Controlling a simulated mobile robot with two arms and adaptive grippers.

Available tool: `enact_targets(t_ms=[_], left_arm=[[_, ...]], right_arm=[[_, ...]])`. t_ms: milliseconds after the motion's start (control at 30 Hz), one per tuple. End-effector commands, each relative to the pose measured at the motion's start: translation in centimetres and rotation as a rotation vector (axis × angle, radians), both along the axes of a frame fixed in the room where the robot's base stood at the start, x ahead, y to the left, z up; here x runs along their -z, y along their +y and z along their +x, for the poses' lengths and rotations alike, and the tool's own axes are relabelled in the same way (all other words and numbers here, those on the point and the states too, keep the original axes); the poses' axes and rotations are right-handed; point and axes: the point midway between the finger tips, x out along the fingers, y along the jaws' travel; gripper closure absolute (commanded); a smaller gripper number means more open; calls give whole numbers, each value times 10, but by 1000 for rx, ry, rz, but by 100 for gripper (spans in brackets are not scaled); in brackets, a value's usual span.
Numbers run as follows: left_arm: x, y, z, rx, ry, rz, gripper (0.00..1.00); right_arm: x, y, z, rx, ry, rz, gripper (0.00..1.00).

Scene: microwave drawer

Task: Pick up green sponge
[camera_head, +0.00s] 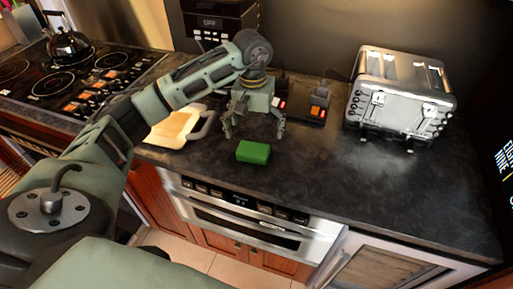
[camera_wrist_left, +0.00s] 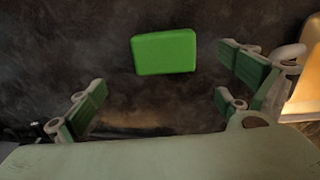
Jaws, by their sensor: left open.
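The green sponge (camera_head: 253,152) lies flat on the dark countertop, near its front edge above the microwave drawer. My left gripper (camera_head: 253,132) hangs over the counter just behind the sponge, fingers pointing down and spread apart, with nothing between them. In the left wrist view the sponge (camera_wrist_left: 164,52) shows whole, ahead of the open fingers (camera_wrist_left: 158,108) and roughly centred between them. The sponge and fingers look apart. My right gripper is in neither view.
A cutting board (camera_head: 172,128) lies left of the gripper. A silver toaster (camera_head: 402,92) stands at right. A small dark device with orange switches (camera_head: 318,105) sits behind. The stove with a kettle (camera_head: 67,42) is far left. The counter right of the sponge is clear.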

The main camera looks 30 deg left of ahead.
Motion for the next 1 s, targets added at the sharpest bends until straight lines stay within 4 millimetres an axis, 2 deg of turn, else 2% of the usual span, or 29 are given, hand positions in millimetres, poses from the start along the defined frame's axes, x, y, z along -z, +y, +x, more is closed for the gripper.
enact_targets(t_ms=[100, 267, 500, 633, 933, 1000], left_arm=[[6, 9, -3, 6, 15, 28, 4], [23, 7, -3, 7, 14, 26, 4], [52, 3, -9, 6, 18, 24, 4], [69, 3, -8, 6, 13, 24, 4], [76, 3, -7, 7, 10, 24, 4], [76, 3, -7, 7, 10, 24, 10]], right_arm=[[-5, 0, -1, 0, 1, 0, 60], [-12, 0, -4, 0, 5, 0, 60], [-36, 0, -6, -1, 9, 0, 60], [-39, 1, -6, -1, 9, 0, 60], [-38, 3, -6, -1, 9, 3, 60], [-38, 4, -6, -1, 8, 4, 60]])
